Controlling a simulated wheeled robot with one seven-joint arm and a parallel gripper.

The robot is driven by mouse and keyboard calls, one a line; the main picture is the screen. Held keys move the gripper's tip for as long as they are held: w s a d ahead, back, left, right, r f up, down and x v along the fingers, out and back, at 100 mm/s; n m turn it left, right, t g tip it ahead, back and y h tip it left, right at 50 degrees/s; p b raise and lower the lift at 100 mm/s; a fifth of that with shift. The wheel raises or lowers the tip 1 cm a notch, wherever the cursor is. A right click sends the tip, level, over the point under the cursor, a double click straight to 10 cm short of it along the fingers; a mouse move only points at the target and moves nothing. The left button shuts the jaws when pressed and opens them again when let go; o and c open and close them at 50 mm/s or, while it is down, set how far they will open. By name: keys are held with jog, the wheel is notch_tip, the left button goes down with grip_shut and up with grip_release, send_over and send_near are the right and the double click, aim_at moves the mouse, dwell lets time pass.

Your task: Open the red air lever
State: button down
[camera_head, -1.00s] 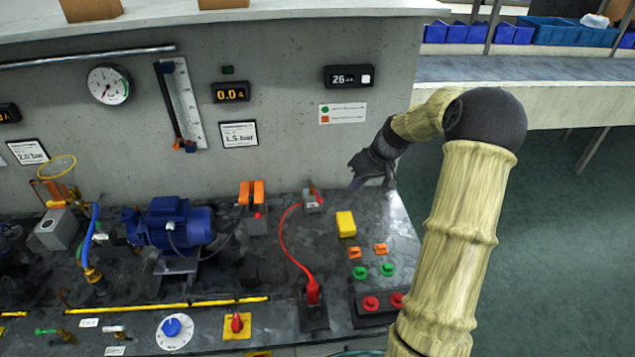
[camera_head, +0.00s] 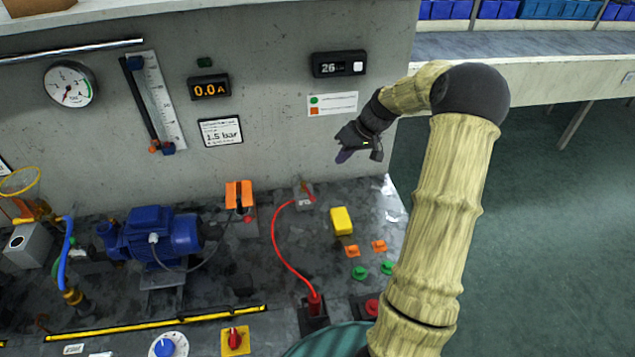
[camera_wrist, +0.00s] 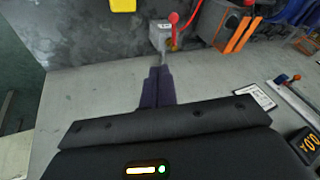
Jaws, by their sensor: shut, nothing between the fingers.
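A small grey block (camera_head: 302,196) stands near the back edge of the bench, against the wall, with a red hose running from it. In the wrist view the grey block (camera_wrist: 159,35) carries a short red lever with a round knob (camera_wrist: 174,18), above the fingertips in the picture. I take this for the red air lever; its open or closed position is unclear. My gripper (camera_head: 343,157) is above and right of the block in the head view, apart from it. In the wrist view my gripper (camera_wrist: 159,70) is shut and empty, its dark fingers together.
A yellow block (camera_head: 341,221) and orange and green buttons lie right of the red hose (camera_head: 283,255). An orange-topped unit (camera_head: 239,195) stands left of the grey block, beside a blue pump (camera_head: 160,232). A red knob on a yellow plate (camera_head: 235,341) sits in front.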

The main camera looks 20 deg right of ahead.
jog(key=p, duration=0.3)
send_near(308, 191)
notch_tip(308, 191, down, 4)
jog(key=w+d, duration=0.2)
jog(key=a+f, duration=0.2)
jog(key=a, duration=0.1)
jog(key=shift+s+p, duration=0.1)
jog(key=shift+p, duration=0.3)
jog(key=shift+d, duration=0.1)
